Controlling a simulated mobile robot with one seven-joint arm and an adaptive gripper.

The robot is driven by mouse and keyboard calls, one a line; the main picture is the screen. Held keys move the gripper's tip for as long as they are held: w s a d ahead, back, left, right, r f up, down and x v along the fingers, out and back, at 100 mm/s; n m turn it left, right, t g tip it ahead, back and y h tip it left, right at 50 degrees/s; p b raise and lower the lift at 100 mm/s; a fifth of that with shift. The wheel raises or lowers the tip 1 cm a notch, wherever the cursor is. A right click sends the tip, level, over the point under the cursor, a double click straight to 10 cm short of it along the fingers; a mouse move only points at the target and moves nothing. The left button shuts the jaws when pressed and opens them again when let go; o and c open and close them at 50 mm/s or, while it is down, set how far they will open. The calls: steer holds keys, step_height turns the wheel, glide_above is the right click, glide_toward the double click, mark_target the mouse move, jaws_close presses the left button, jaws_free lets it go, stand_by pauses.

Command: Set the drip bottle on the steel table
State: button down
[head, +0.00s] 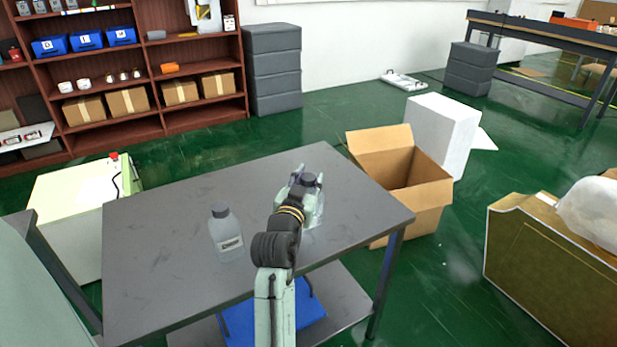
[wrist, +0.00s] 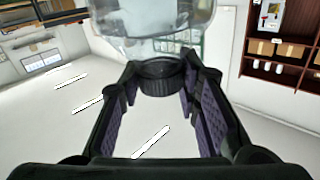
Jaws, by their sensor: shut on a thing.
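The clear bottle with a dark cap, apparently the drip bottle (head: 314,213), is upright at my gripper (head: 305,180), over the right part of the steel table (head: 160,255). My gripper is shut on it at the cap. In the wrist view the black cap (wrist: 160,78) sits between the purple-padded fingers of my gripper (wrist: 160,85), with the clear body (wrist: 150,20) beyond. My arm hides part of the bottle in the head view. I cannot tell whether its base touches the tabletop.
A grey translucent bottle (head: 226,236) with a label stands on the table, left of my arm. An open cardboard box (head: 425,200) stands on the floor beyond the table's right edge. The table's left and far areas are clear.

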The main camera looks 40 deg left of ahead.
steer(key=c, duration=1.2)
jaws_free()
